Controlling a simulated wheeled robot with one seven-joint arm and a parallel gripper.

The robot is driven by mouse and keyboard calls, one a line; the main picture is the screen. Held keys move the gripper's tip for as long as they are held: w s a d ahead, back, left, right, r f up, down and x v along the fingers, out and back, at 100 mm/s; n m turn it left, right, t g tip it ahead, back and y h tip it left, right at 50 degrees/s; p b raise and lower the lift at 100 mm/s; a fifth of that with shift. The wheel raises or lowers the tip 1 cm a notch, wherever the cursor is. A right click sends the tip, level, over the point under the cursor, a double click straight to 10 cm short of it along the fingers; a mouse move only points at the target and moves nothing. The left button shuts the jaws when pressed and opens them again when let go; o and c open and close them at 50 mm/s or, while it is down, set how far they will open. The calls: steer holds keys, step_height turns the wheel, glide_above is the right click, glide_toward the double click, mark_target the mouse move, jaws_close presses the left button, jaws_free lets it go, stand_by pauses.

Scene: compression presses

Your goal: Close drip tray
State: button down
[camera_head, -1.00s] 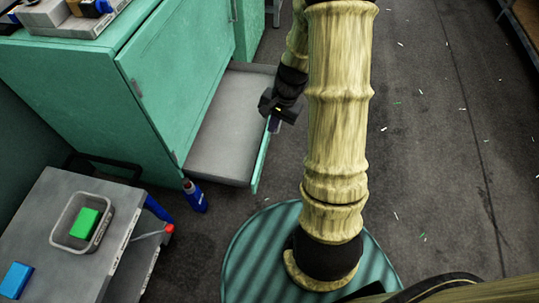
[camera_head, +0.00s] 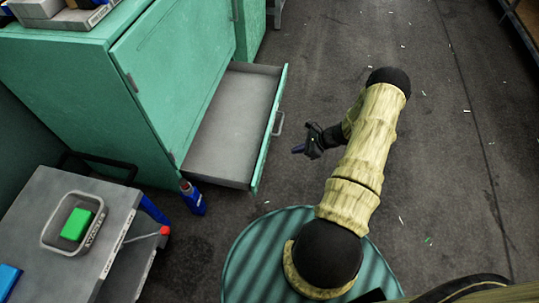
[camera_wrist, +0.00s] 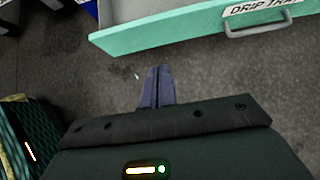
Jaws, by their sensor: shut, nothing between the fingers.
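The drip tray (camera_head: 228,125) is a grey drawer with a green front, pulled out from the lower part of the green cabinet (camera_head: 75,85). Its front panel with a grey handle (camera_head: 278,124) faces my arm. In the wrist view the green front (camera_wrist: 185,30) crosses the top, with a label reading "DRIP TRA" and the handle (camera_wrist: 257,27) at the upper right. My gripper (camera_head: 299,148) is shut and empty, apart from the tray, to the right of its front. In the wrist view the fingertips (camera_wrist: 158,72) are together, pointing toward the panel, left of the handle.
A blue bottle (camera_head: 193,198) stands on the floor by the tray's near corner. A grey cart (camera_head: 60,245) at lower left holds a bin (camera_head: 88,238) with a green block. Boxes (camera_head: 65,14) sit on the cabinet.

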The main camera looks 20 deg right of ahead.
steer(key=w+a+r+b+x, duration=0.1)
steer(key=b+x, duration=0.5)
steer(key=x, duration=0.7)
steer(key=shift+a+r, duration=0.35)
steer(key=shift+r, duration=0.25)
steer(key=shift+w, duration=0.15)
